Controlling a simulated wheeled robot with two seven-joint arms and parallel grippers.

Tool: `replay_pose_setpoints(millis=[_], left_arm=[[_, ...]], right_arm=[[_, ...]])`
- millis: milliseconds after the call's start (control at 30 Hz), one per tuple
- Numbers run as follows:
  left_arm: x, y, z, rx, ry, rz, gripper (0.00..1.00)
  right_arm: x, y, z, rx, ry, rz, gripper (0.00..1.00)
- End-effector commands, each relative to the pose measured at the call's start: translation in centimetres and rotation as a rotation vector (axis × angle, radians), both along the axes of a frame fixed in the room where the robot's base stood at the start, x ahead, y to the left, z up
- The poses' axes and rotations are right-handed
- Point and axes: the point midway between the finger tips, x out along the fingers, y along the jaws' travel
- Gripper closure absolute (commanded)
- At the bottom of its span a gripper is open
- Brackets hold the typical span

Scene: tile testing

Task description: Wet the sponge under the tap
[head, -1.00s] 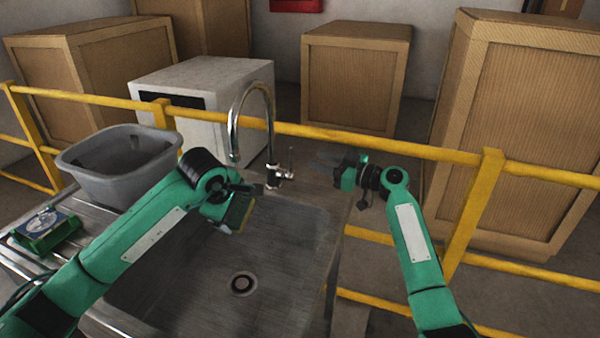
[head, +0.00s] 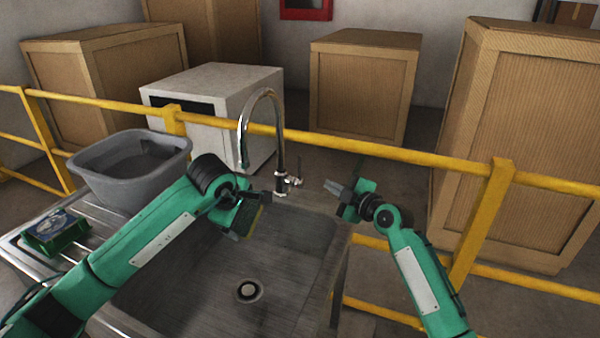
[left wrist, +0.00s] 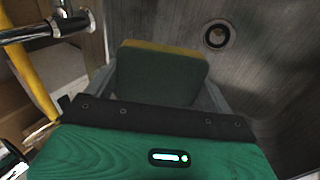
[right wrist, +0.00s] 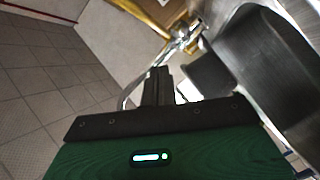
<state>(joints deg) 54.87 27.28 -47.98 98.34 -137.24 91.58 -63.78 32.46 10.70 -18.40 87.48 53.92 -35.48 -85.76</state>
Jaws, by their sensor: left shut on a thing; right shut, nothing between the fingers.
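My left gripper (head: 252,197) is shut on the sponge (head: 252,222), green with a yellow layer. The sponge hangs over the sink basin (head: 205,270), below the tap's spout. It fills the middle of the left wrist view (left wrist: 165,75), between the fingers. The chrome tap (head: 281,150) has a tall curved spout and a small side lever (head: 297,181). No water shows at the spout. My right gripper (head: 331,187) is shut and empty, to the right of the lever and apart from it. Its closed fingers show in the right wrist view (right wrist: 157,86).
A grey tub (head: 130,185) and a green-and-white pack (head: 56,232) stand on the drainboard left of the basin. A yellow rail (head: 360,147) runs behind the sink. The drain (head: 248,291) is uncovered. Wooden crates stand beyond the rail.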

Motion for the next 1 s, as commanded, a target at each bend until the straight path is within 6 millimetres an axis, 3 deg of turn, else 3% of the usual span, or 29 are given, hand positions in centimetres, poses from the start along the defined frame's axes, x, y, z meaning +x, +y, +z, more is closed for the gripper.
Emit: replay_pose_setpoints(millis=[200,467,667,1000], left_arm=[[0.0,0.0,0.0,0.000,0.000,0.000,0.33],[0.0,0.0,0.0,0.000,0.000,0.000,0.33],[0.0,0.0,0.0,0.000,0.000,0.000,0.33],[0.0,0.0,0.0,0.000,0.000,0.000,0.33]], right_arm=[[-4.2,1.5,0.3,-0.320,-0.345,-0.049,1.00],[-7.1,2.9,1.1,-0.475,-0.551,-0.059,1.00],[-5.8,4.1,1.4,-0.483,-0.566,-0.062,1.00],[-0.4,7.7,1.9,-0.482,-0.562,-0.060,1.00]])
